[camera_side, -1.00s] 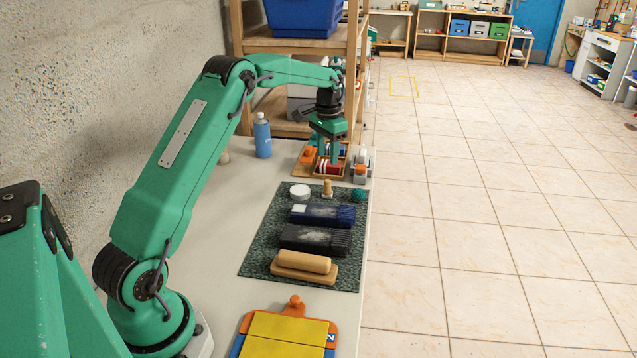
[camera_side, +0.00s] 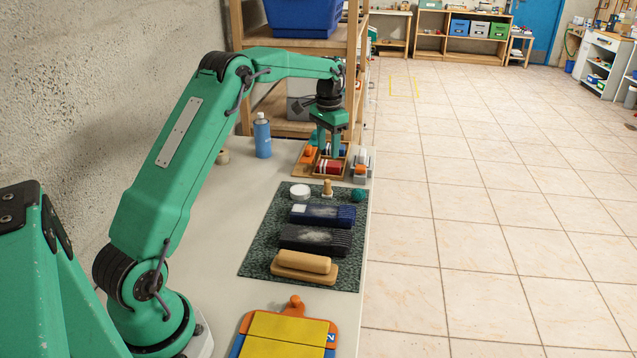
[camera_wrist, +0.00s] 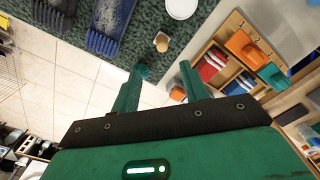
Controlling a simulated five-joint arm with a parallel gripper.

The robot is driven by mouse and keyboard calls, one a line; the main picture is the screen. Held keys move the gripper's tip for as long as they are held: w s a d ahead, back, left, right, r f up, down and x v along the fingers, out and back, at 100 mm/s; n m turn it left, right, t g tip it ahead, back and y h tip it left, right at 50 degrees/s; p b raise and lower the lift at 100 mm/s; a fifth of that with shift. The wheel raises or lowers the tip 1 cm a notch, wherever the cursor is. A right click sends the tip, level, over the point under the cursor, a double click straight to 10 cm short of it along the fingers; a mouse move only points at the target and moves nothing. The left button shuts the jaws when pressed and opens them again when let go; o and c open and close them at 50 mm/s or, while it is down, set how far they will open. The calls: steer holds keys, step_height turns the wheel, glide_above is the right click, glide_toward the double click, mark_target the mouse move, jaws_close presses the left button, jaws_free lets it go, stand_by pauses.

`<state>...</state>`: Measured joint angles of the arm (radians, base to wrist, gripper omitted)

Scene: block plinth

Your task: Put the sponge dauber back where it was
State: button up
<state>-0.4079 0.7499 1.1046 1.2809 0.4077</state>
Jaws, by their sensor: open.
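A small tan upright piece with a rounded top (camera_side: 327,188), which looks like the sponge dauber, stands near the far edge of the dark green mat (camera_side: 262,250). It also shows in the wrist view (camera_wrist: 161,42), beyond the fingertips and apart from them. My gripper (camera_side: 326,150) is open and empty, above the wooden tray at the back of the bench. In the wrist view its two green fingers (camera_wrist: 161,70) are spread with nothing between them.
The tray (camera_side: 303,172) holds red, blue and orange pieces. A blue bottle (camera_side: 262,136) stands left.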

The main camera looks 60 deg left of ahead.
steer(key=s+d+r+t, duration=0.3)
steer(key=s+d+r, duration=0.9)
steer(key=d+r, duration=0.15)
steer(key=s+d+f+t, duration=0.1)
steer(key=s+d+f, duration=0.1)
steer(key=s+d, duration=0.3)
steer(key=s+d+f+t, duration=0.1)
steer(key=s+d, duration=0.4)
steer(key=s, duration=0.9)
steer(key=shift+s+f+t, duration=0.3)
steer(key=shift+f, duration=0.05)
